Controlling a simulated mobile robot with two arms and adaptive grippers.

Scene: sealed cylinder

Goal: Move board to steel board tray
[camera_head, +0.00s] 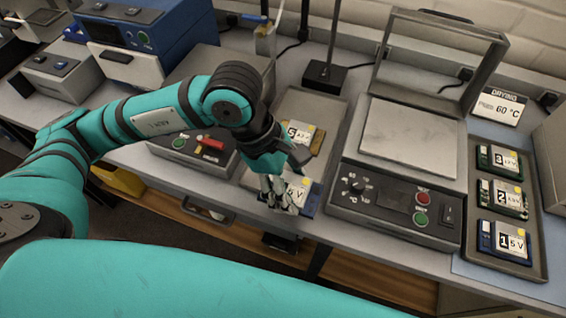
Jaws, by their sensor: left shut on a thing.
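My left gripper (283,198) reaches down from the left and is shut on a blue-edged board (307,195) with a white label and a yellow dot. The fingers hide part of that board. It is at the front end of a grey metal tray (329,108); I cannot tell whether it touches the tray. Another board (305,133), labelled 5, lies in that tray just behind the gripper. A second grey tray (478,158) at the right holds a green board 3 (502,159), a green board 2 (505,198) and a blue board 1 (510,241). My right gripper is not in view.
A machine with a raised lid frame and pale plate (412,135) stands between the trays. A control box with a red switch (205,146) is left of the gripper. A stand with a black base (324,76) and a 60 °C sign (497,105) are behind.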

